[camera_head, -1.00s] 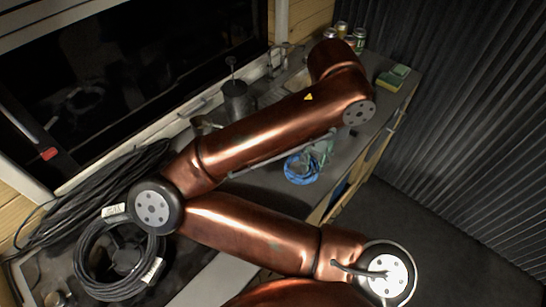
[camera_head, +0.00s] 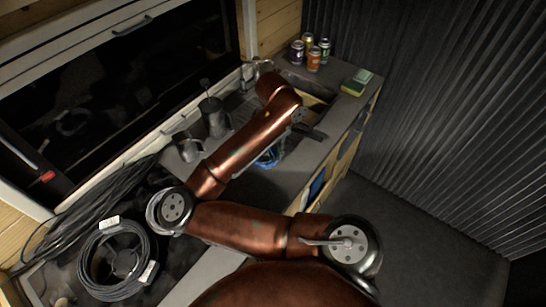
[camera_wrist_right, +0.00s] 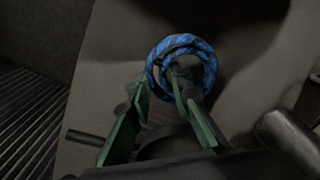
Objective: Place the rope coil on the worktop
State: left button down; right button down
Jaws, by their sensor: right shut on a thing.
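The blue rope coil (camera_head: 270,156) shows in the head view just beyond my copper right forearm, which hides part of it. In the wrist view the whole blue coil (camera_wrist_right: 181,66) is at the fingertips of my right gripper (camera_wrist_right: 162,84), with one green finger inside the ring and the other at its left side. The gripper is shut on the coil. The grey worktop (camera_head: 262,193) lies under it and also fills much of the wrist view (camera_wrist_right: 110,55). I cannot tell whether the coil touches the worktop. My left gripper is not in view.
Metal pots (camera_head: 214,120) stand left of the forearm. Several cans (camera_head: 314,60) and a yellow-green sponge (camera_head: 354,84) sit at the far end. A black cable coil (camera_head: 118,262) lies at the near left. Bare worktop shows right of the forearm, near the front edge.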

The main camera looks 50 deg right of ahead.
aim_at(273, 156)
jog(key=shift+w+d+f, duration=0.3)
jog(key=shift+d+f, duration=0.05)
jog(key=shift+f, duration=0.15)
jog(key=f, duration=0.3)
jog(key=shift+w+d, duration=0.25)
jog(key=shift+w, duration=0.1)
jog(key=shift+f, duration=0.5)
jog(key=shift+f, duration=0.15)
jog(key=c, duration=1.7)
grip_release()
jog(key=shift+c, duration=0.2)
